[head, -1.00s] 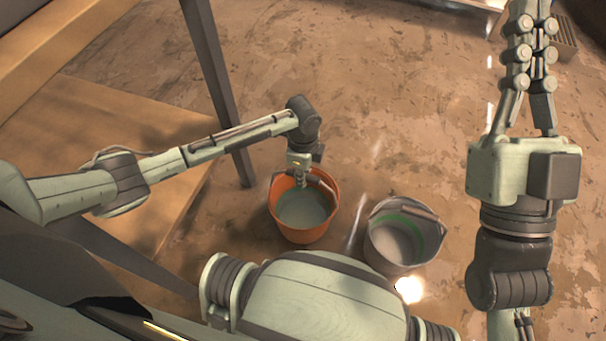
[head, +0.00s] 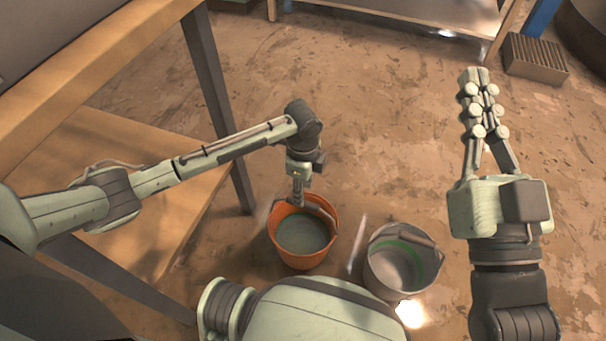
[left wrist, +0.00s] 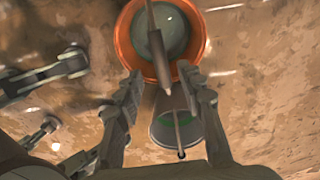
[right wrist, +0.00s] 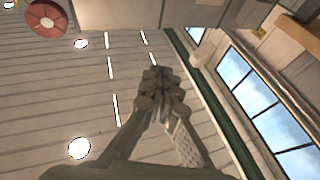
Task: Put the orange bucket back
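The orange bucket (head: 281,245) stands upright on the floor beside the grey table leg, with a dull grey-green inside. Its handle (head: 320,207) is raised at an angle. My left gripper (head: 297,203) points down just above the bucket's rim. In the left wrist view its fingers (left wrist: 160,85) are spread apart, with the orange bucket (left wrist: 127,45) beyond them and its handle (left wrist: 158,50) reaching between them; I see no finger closed on it. My right gripper (head: 477,80) is raised and empty, its fingers together; it also shows in the right wrist view (right wrist: 160,80).
A grey bucket (head: 375,270) with a green band inside stands just right of the orange one. A wooden table with a low shelf (head: 150,150) is at the left. A ribbed block (head: 535,60) lies far right. The floor beyond the buckets is clear.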

